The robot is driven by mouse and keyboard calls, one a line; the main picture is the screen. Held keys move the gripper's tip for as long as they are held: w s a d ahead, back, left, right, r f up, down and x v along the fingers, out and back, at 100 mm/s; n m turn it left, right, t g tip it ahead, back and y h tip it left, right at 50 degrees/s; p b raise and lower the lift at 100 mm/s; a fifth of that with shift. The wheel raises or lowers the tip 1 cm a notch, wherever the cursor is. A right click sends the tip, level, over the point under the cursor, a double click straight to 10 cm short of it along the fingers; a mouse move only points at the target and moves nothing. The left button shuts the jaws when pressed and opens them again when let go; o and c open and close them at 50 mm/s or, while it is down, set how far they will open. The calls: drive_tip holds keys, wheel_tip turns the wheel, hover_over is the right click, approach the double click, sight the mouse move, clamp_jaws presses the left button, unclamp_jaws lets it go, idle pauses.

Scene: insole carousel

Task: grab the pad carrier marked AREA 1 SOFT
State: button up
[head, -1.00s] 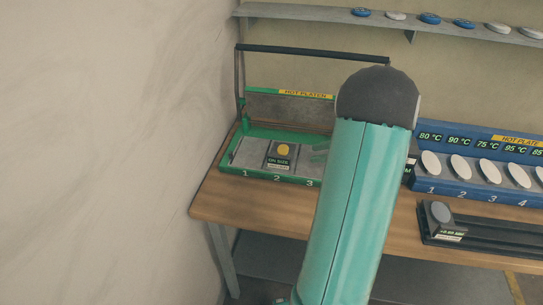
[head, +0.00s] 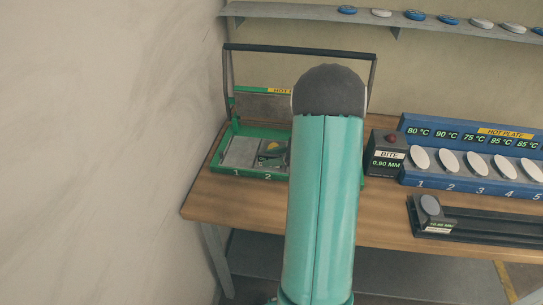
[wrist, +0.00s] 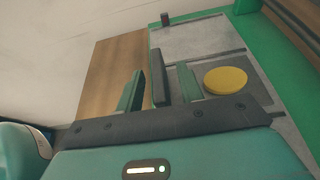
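A pad carrier with a yellow disc (head: 272,147) sits at place 2 of the green hot platen tray (head: 216,162). Its label cannot be read now, so I cannot tell whether it says AREA 1 SOFT. The yellow disc (wrist: 225,80) also shows in the wrist view, right of the fingers. My gripper (wrist: 161,88) is open there. A dark upright bar (wrist: 158,78), perhaps the carrier's grip, stands between its two green fingers, with a narrow gap on each side. In the head view my arm hides much of the gripper and the tray's right part.
A black bar frame (head: 300,51) arches over the platen. To the right are a BITE 0.90 MM box (head: 386,160), a blue hot plate (head: 405,123) with several white pads, and a black rail (head: 480,226). A shelf (head: 290,12) hangs above.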

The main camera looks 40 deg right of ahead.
drive_tip(key=shift+w+a+f, duration=0.2)
drive_tip(key=shift+w+a, duration=0.15)
drive_tip(key=shift+w, duration=0.05)
clamp_jaws()
